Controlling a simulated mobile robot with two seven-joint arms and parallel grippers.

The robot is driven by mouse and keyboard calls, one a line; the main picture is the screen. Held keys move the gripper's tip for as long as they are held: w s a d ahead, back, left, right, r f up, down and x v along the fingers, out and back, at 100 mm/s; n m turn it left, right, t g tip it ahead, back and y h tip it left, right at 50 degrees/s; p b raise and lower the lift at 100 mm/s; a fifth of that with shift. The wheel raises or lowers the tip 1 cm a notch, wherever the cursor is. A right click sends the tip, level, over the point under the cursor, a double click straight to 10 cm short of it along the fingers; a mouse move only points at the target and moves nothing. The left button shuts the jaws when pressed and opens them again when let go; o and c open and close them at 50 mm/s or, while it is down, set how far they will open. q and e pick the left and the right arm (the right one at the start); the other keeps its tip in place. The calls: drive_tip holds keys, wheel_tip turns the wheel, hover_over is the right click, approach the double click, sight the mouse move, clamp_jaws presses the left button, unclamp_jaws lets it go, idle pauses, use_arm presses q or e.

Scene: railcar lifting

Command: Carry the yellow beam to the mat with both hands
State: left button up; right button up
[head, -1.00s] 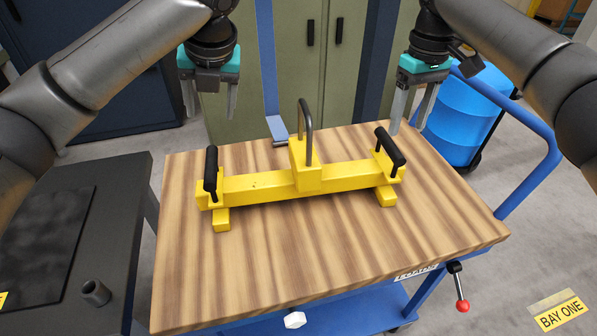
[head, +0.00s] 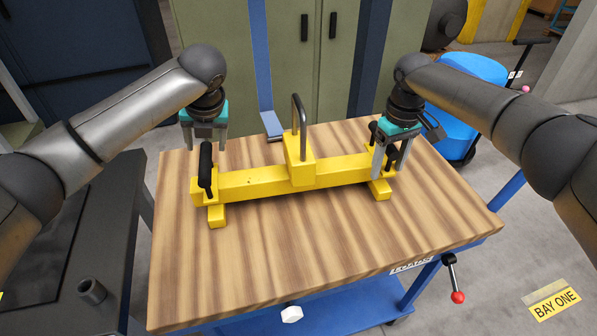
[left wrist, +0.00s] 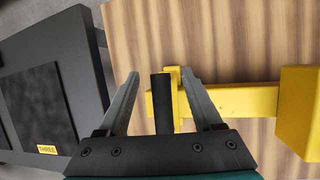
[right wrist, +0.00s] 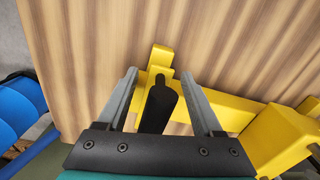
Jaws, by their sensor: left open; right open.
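The yellow beam (head: 255,183) lies on the wooden top of a cart, with a black handle at each end and a grey hoop on its middle block. My left gripper (head: 206,148) is open above the beam's left handle (head: 206,170); in the left wrist view this handle (left wrist: 162,103) shows between the fingers. My right gripper (head: 390,170) is open at the right end; in the right wrist view the right handle (right wrist: 158,107) shows between the fingers. The dark mat (left wrist: 38,110) lies on the dark table at left, partly hidden by my left arm in the head view.
The dark table (head: 120,215) stands left of the wooden cart top (head: 300,260), with a narrow gap between. A small dark cup (head: 92,291) is on its near part. A blue barrel (head: 460,125) stands behind at right. The cart top's front is clear.

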use_arm(q)
drive_tip(key=shift+x, duration=1.05)
use_arm(e)
drive_tip(key=shift+f, duration=1)
use_arm(q)
drive_tip(key=shift+c, duration=0.4)
use_arm(e)
drive_tip(key=shift+c, duration=0.4)
use_arm(q)
clamp_jaws()
use_arm(e)
clamp_jaws()
use_arm(q)
drive_tip(key=shift+w+r, duration=0.15)
drive_tip(key=shift+r, duration=0.1)
use_arm(e)
drive_tip(key=shift+w+r, duration=0.15)
